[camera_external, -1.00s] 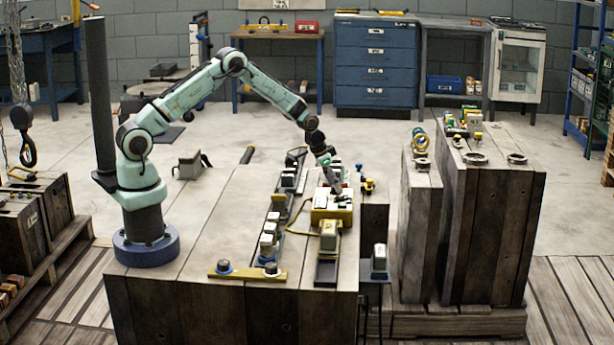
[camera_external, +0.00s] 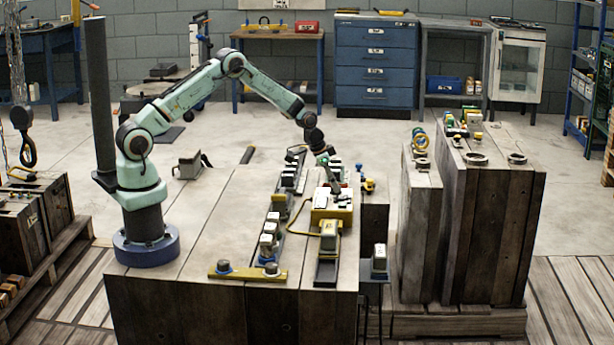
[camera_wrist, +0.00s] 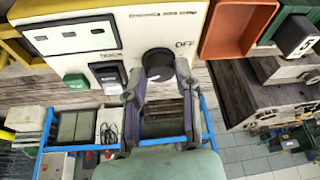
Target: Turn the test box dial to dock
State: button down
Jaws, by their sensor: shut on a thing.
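The test box (camera_external: 322,214) is cream and yellow and stands on the wooden bench top. Its cream face (camera_wrist: 128,42) fills the upper part of the wrist view. The black round dial (camera_wrist: 158,62) sits on this face, with OFF printed to its upper right. More lettering above the dial is too blurred to read. My gripper (camera_wrist: 157,80) is shut on the dial, one finger on each side. In the outside view my gripper (camera_external: 334,188) reaches down to the box top and hides the dial. Which mark the dial points to cannot be told.
A green button (camera_wrist: 76,82) and a black rocker switch (camera_wrist: 108,76) sit left of the dial. An orange-red tray (camera_wrist: 237,28) lies right of the box. Several blocks and a yellow bar (camera_external: 247,275) stand on the bench near the box.

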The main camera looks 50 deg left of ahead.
jog(key=m+g+h, duration=0.1)
jog(key=m, duration=0.2)
jog(key=m+g, duration=0.1)
jog(key=m, duration=0.2)
jog(key=shift+w+a+m+h, duration=0.15)
jog(key=shift+w+m+h, duration=0.05)
jog(key=shift+m+h, duration=0.2)
dwell(0.4)
jog(key=c, duration=0.8)
grip_release()
jog(key=v, duration=1.2)
jog(key=shift+r, duration=0.1)
